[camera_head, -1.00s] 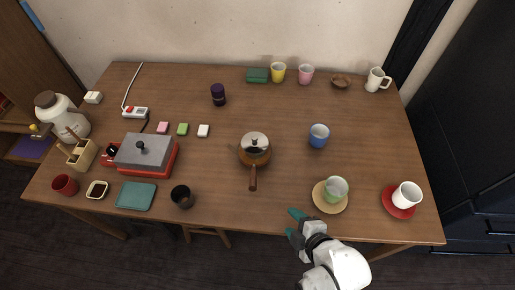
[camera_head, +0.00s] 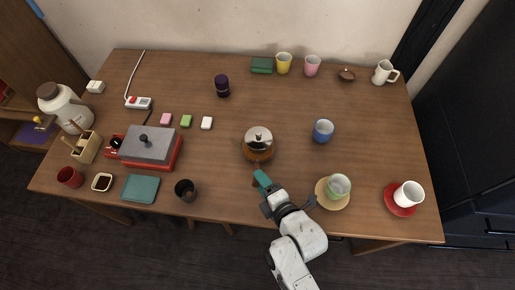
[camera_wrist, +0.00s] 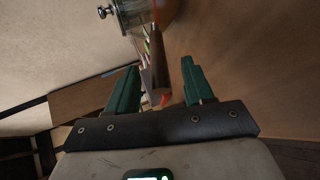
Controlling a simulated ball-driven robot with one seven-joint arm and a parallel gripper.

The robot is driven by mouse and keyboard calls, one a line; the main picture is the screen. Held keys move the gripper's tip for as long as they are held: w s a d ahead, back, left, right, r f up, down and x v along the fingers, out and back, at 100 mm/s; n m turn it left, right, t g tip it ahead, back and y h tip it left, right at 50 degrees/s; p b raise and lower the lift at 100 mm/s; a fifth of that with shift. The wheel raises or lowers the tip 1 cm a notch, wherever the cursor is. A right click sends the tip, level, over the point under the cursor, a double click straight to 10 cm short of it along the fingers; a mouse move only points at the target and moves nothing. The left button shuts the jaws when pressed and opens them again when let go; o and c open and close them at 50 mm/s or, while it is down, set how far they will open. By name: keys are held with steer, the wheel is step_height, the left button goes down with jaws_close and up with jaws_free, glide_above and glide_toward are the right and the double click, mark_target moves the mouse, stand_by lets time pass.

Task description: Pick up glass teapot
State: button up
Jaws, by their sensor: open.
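The glass teapot (camera_head: 258,139) stands upright at the middle of the table, with brown contents, a metal lid and a brown handle pointing toward the front edge. In the wrist view the glass body (camera_wrist: 135,14) shows at the top, and the brown handle (camera_wrist: 157,55) runs down between my fingers. My gripper (camera_head: 262,180) is at the handle's end in the head view, and it hides most of the handle there. In the wrist view my gripper (camera_wrist: 160,82) is open, with one teal finger on each side of the handle and a gap to each.
A dark cup (camera_head: 185,190) stands left of the gripper near the front edge. A green cup on a saucer (camera_head: 330,203) stands close on the right. A blue cup (camera_head: 323,130) is right of the teapot. A red-based grill (camera_head: 150,148) is farther left.

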mark_target(252, 159)
steer(key=x, duration=0.2)
steer(key=p+x, duration=0.1)
steer(key=x, duration=0.1)
steer(key=shift+w+d+r, duration=0.15)
steer(key=shift+d, duration=0.1)
steer(key=shift+w+a+f, duration=0.25)
steer(key=shift+w+f, duration=0.05)
steer(key=shift+w, duration=0.1)
jaws_close()
steer(key=shift+r, duration=0.1)
